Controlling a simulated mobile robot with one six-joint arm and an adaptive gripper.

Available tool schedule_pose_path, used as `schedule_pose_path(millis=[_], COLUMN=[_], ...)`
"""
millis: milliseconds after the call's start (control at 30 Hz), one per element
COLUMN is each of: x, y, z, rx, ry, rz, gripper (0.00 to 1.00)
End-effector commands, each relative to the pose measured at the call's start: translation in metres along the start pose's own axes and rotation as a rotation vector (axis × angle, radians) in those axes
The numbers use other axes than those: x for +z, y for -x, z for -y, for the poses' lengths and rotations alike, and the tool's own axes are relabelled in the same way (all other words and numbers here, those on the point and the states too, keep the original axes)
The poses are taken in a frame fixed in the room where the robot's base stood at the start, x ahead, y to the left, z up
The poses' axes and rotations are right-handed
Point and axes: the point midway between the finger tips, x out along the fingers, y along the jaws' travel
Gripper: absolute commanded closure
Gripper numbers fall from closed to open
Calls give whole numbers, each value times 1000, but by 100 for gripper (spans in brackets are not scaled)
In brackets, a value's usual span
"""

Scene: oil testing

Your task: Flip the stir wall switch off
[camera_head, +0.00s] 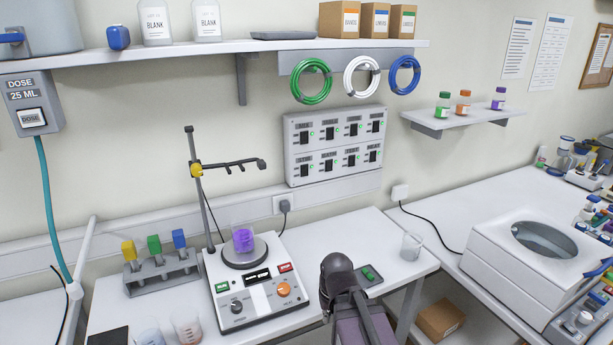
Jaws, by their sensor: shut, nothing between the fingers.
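The wall switch panel (334,146) is a pale grey box with two rows of dark switches, on the wall above the bench. The stir switch (305,169) appears to be the lower-left one, with a small label above it that is hard to read. Its lever position is too small to tell. A small green lamp shows beside several switches. My gripper (337,268), dark grey, is shut at the front edge of the bench, well below the panel and apart from it. Its fingertips are hard to make out.
A stirrer hotplate (256,285) bears a beaker of purple liquid (243,239), with a clamp stand (205,195) behind it. A clear beaker (411,246) stands right of my gripper. Hose coils (361,77) hang above the panel. A socket with a plug (284,205) is below it.

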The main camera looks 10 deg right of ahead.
Motion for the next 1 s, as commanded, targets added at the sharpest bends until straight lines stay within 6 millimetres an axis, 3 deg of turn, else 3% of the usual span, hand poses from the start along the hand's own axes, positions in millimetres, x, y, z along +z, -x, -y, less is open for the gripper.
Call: schedule_pose_path(millis=[267,567,767,1000], x=[-58,-140,-192,-249], y=[17,61,101,151], z=[23,42,40,18], rx=[-197,-489,-679,-898], ry=[-92,-287,-454,-691], rz=[-172,-418,-571,-737], gripper=[100,100,100,100])
